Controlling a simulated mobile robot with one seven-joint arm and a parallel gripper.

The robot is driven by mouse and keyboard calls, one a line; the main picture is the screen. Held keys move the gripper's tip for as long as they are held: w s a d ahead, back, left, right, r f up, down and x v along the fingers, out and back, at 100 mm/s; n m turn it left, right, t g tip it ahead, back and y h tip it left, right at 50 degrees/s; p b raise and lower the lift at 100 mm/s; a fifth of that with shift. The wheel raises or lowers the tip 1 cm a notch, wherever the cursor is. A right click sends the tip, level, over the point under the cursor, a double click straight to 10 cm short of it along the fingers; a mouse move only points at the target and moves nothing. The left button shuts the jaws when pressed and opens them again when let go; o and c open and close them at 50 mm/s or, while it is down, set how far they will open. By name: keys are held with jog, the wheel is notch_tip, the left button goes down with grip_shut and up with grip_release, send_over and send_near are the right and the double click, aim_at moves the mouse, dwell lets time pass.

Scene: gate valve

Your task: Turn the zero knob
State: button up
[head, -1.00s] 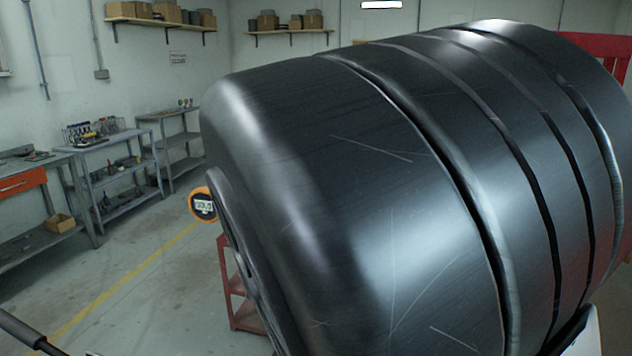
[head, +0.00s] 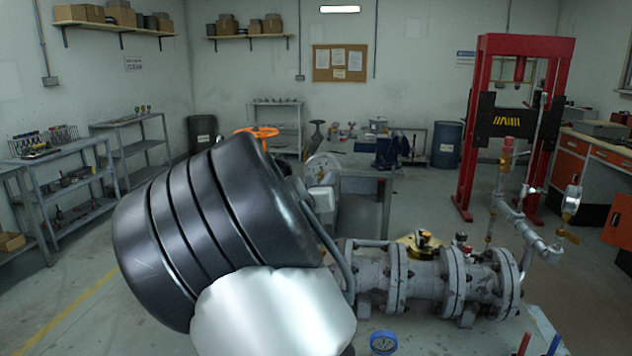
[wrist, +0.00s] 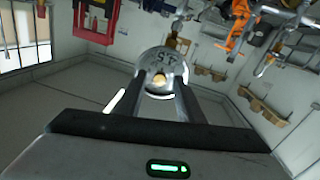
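In the wrist view, a round grey dial gauge (wrist: 153,61) with dark lettering faces me just beyond my gripper (wrist: 161,84). A small brass-coloured knob (wrist: 158,78) shows at the middle of its face; I take it as the zero knob. My two dark fingers stand apart, one on each side of the knob, with a visible gap. I cannot tell whether they touch the knob. In the head view, a round pale gauge (head: 323,168) stands just right of my black arm link, which hides my gripper there.
A flanged grey pipe (head: 425,280) with a brass fitting (head: 420,245) lies right of my arm. A blue-rimmed gauge (head: 383,342) sits below it. An orange handwheel (head: 258,132) shows behind my arm. A red press (head: 515,120) stands behind. Floor at left is open.

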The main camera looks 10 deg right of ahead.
grip_shut()
jog(key=shift+m, duration=0.4)
jog(key=m+b, duration=0.2)
jog(key=m, duration=0.2)
jog(key=shift+m+b, duration=0.75)
jog(key=shift+m, duration=0.55)
jog(key=shift+r, duration=0.1)
grip_release()
